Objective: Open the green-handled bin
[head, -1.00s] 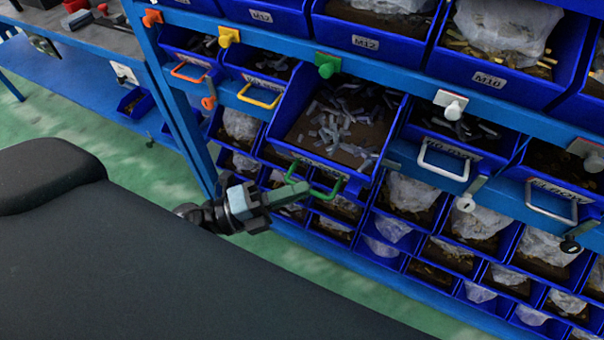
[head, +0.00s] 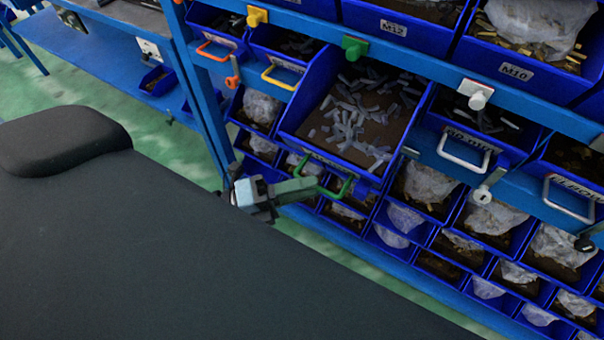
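The green-handled bin (head: 345,145) is a blue bin in the upper row of the rack, holding many small grey parts. It sticks out well past its neighbours and tilts forward. Its green handle (head: 348,188) is on the front wall below a label. A green knob (head: 355,47) is on the rail above it. My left gripper (head: 308,186) reaches in from the left, with its fingers at the left part of the green handle. The fingers look closed on it, though the exact contact is small and partly hidden. My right gripper is not in view.
Bins with orange (head: 217,50), yellow (head: 280,77) and white (head: 464,152) handles stand pushed in alongside. Lower rows of small bins (head: 437,267) lie below. A blue rack post (head: 200,85) stands left of the bins. Green floor (head: 178,150) is clear behind my dark body.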

